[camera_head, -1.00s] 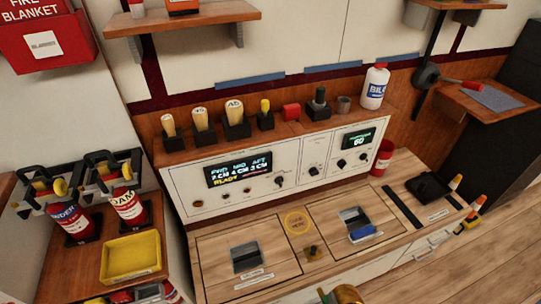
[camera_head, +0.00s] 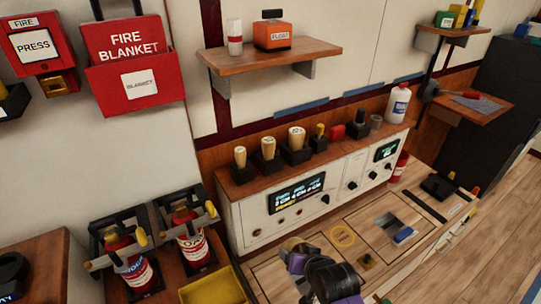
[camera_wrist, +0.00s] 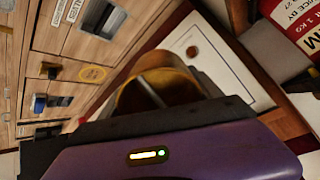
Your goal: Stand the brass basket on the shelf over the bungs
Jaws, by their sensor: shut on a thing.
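The brass basket (camera_wrist: 128,97) shows in the wrist view as a round, yellow-brass rim with a dark inside. My gripper (camera_wrist: 150,118) is shut on it, and its fingers are mostly hidden. In the head view my gripper (camera_head: 297,252) is low in the middle, over the counter and in front of the panel; the basket is hard to make out there. The bungs (camera_head: 268,148) are several pale tapered plugs in black holders along the ledge. The wooden shelf (camera_head: 225,66) is on the wall above them, well above my gripper.
A white bottle (camera_head: 235,37) and an orange float box (camera_head: 273,33) stand on the shelf; its front left and right end are bare. A fire blanket holder (camera_head: 135,75) hangs to its left. Two extinguishers (camera_head: 130,262) and a yellow tray (camera_head: 212,288) are at lower left.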

